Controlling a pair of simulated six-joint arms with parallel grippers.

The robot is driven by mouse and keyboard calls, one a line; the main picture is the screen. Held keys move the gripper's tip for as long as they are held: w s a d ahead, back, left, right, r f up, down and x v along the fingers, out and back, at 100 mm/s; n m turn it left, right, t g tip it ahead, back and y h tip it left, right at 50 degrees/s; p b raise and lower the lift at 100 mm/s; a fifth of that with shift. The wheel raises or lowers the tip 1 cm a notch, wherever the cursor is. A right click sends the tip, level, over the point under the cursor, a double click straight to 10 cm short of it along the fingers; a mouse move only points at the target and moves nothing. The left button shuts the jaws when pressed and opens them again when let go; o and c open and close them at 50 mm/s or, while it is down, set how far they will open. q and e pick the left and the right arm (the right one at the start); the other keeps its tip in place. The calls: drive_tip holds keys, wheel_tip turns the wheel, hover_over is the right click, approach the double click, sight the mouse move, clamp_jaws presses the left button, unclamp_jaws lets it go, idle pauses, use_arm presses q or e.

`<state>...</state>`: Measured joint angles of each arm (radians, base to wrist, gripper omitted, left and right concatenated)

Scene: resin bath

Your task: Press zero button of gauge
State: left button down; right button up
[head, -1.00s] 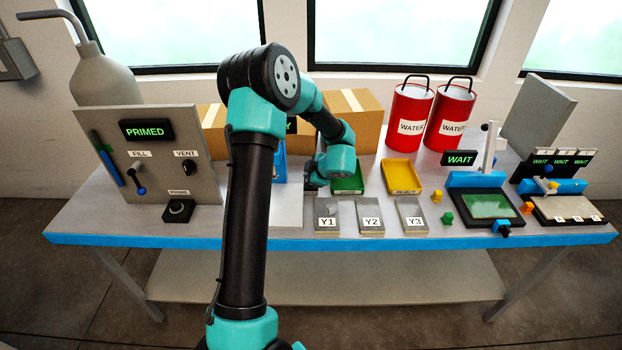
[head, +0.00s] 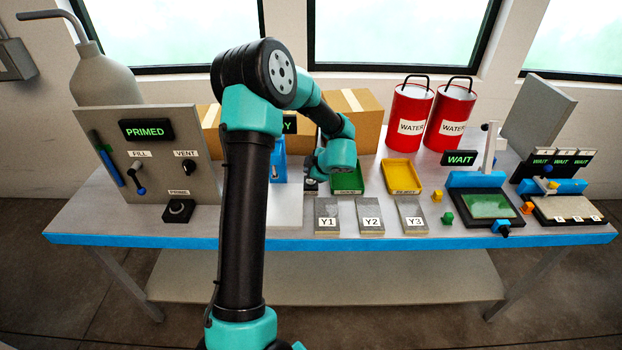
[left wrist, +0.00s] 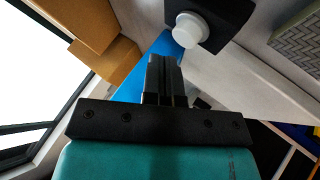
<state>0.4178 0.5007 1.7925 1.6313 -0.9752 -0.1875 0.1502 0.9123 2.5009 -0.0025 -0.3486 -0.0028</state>
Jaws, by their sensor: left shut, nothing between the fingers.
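A white round button (left wrist: 189,28) on a black box (left wrist: 225,18) shows at the top of the left wrist view. A small dark box (head: 311,185) shows beside my left wrist in the head view. A blue stand (head: 278,162), probably the gauge's, is partly hidden behind my left arm; its blue surface (left wrist: 160,52) also shows in the left wrist view. My left gripper (left wrist: 164,62) is shut and empty, with its fingertips close to the button in the picture. I cannot tell whether they touch. My right gripper is not in view.
Blocks marked Y1 (head: 326,230), Y2 (head: 371,231) and Y3 (head: 413,230) sit near the front edge. Cardboard boxes (head: 365,112) stand behind.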

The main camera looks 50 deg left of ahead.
use_arm(q)
drive_tip(key=shift+r, duration=0.1)
drive_tip(key=shift+r, duration=2.4)
drive_tip(key=shift+w, duration=0.1)
